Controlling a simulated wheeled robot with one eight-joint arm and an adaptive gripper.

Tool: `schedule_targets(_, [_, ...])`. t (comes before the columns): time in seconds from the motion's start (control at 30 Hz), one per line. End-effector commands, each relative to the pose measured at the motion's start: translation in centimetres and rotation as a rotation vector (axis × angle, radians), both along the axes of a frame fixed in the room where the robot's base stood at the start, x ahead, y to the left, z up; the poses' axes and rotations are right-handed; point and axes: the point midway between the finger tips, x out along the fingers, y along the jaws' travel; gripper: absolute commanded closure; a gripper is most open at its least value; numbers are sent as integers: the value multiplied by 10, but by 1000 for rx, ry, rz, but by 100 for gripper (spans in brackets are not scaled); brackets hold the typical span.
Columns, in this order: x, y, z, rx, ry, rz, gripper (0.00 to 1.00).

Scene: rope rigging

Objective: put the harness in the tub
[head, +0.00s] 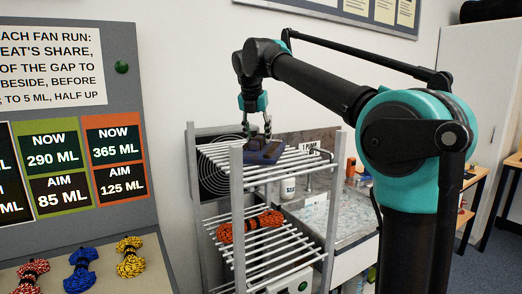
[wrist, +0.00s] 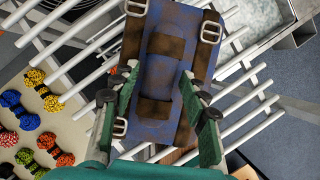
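The harness (head: 264,152) is a dark blue pad lying on the top shelf of the metal rack. In the wrist view the harness (wrist: 165,50) shows brown straps and metal buckles. My gripper (head: 255,126) is right over it, pointing down. In the wrist view my gripper (wrist: 158,76) has its green fingers spread apart, one on each side of the harness's middle. I see no clear grip on it. A grey basin with a pale, water-like surface (head: 312,212) stands right of the rack; it may be the tub, but I cannot tell for sure.
The rack (head: 238,200) has bar shelves and upright posts; an orange rope bundle (head: 250,226) lies on its lower shelf. Several coloured rope bundles (head: 130,258) lie on a ledge at the left. A tap and bottles stand by the basin.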

Motion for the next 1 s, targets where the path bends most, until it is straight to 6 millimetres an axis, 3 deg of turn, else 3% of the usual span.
schedule_targets(0.03, [0,0,0,0,0,0,65])
schedule_targets(0.33, [0,0,0,0,0,0,100])
schedule_targets(0.77, [0,0,1,0,-1,0,100])
schedule_targets(1.0, [0,0,23,0,-1,0,100])
